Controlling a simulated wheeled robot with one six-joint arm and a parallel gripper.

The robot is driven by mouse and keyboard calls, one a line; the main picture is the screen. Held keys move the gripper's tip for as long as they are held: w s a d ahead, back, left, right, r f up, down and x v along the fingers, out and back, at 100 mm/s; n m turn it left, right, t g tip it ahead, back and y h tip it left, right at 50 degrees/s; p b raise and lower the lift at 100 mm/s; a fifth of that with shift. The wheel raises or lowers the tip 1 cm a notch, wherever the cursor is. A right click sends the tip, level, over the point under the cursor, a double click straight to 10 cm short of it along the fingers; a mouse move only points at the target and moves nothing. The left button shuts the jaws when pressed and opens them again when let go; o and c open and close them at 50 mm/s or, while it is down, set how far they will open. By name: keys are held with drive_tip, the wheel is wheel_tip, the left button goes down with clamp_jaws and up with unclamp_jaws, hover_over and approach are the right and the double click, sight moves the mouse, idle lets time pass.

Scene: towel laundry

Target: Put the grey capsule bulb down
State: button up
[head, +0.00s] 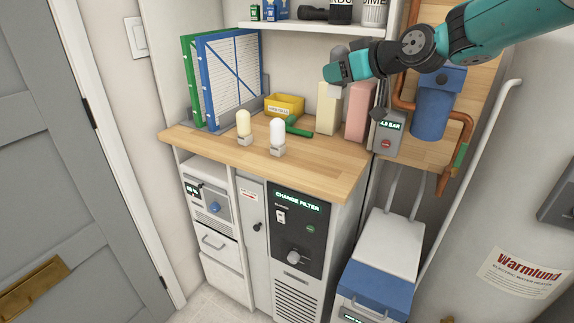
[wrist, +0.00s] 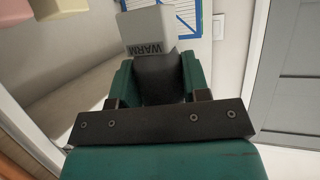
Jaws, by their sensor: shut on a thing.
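My gripper (head: 342,68) is above the right part of the wooden counter (head: 205,140), near the cream block, and clear of the worktop. It is shut on the grey capsule bulb, seen best in the wrist view (wrist: 158,75). The bulb's dark grey body sits between the teal fingers, and its pale base, marked "WARM", sticks out beyond them. In the head view the bulb (head: 338,51) is partly hidden by the gripper. A yellowish capsule bulb (head: 243,122) and a white capsule bulb (head: 277,131) stand upright in pale bases on the counter.
A yellow bin (head: 284,104), a green object (head: 298,128), a cream block (head: 327,108) and a pink block (head: 357,110) occupy the counter's back. Blue (head: 228,80) and green binders stand left. A shelf (head: 300,27) hangs above. The front right counter is clear.

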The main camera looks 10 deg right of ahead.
drive_tip(key=shift+s+a+f, duration=0.1)
drive_tip(key=shift+s+f, duration=0.05)
drive_tip(key=shift+f, duration=0.1)
wheel_tip(320, 180, down, 19)
drive_tip(key=shift+p, duration=0.8)
drive_tip(key=shift+f, duration=0.1)
drive_tip(key=o, duration=0.9)
